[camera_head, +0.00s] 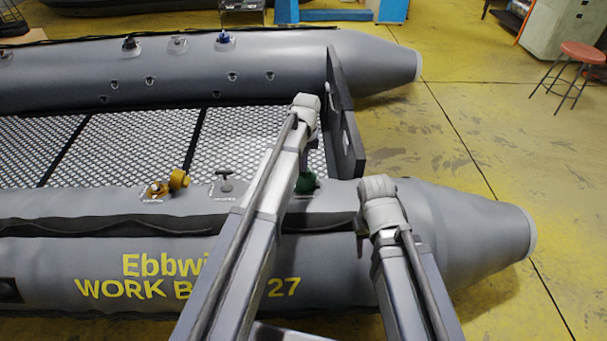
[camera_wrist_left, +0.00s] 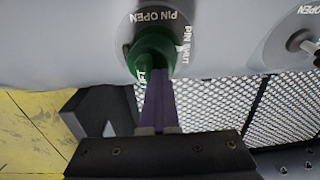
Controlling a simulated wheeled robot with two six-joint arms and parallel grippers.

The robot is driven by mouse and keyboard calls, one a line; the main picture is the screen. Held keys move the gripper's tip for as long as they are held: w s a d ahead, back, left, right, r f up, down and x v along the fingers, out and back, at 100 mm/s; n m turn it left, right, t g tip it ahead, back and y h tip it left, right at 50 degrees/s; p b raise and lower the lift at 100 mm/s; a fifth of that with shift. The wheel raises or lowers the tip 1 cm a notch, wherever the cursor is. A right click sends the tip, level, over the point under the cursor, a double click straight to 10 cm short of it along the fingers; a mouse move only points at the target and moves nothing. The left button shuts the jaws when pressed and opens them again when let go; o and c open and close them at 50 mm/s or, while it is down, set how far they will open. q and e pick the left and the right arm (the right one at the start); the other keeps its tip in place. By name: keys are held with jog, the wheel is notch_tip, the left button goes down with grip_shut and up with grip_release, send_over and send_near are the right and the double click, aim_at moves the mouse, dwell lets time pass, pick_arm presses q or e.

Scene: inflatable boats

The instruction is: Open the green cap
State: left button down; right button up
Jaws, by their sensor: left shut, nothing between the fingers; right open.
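The green cap (camera_head: 306,184) sits on the near grey tube of the boat, partly covered by my left arm. In the left wrist view the round green cap (camera_wrist_left: 150,48) is on a grey disc marked PIN OPEN and PIN SHUT, with LIFT lettered on its side. My left gripper (camera_wrist_left: 158,78) is shut and empty, its narrow fingers reaching the cap's lower right edge. I cannot tell if they touch it. In the head view my left arm hides these fingers.
An orange-yellow valve cap (camera_head: 179,179) and a grey T-shaped valve (camera_head: 226,181) stand left along the same tube. The dark transom board (camera_head: 344,130) rises behind and right of the green cap. The mesh floor (camera_head: 130,150) is clear. A red stool (camera_head: 583,52) stands far right.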

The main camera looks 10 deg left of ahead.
pick_arm(q)
jog(key=shift+w+d+r+h+p, duration=0.3)
jog(key=shift+w+d+r+p, duration=0.15)
jog(key=shift+p, duration=0.25)
jog(key=shift+a+r+p, duration=0.3)
jog(key=shift+a+p, duration=0.1)
jog(key=a+r+p, duration=0.1)
jog(key=a+r, duration=0.1)
jog(key=s+a+p, duration=0.1)
jog(key=a, duration=0.1)
jog(key=shift+a+r+p, duration=0.1)
jog(key=shift+r+p, duration=0.25)
jog(key=shift+r, duration=0.05)
pick_arm(e)
notch_tip(320, 180, up, 4)
jog(key=shift+w+d+r, duration=0.1)
jog(key=shift+w+r, duration=0.05)
jog(key=shift+r, duration=0.05)
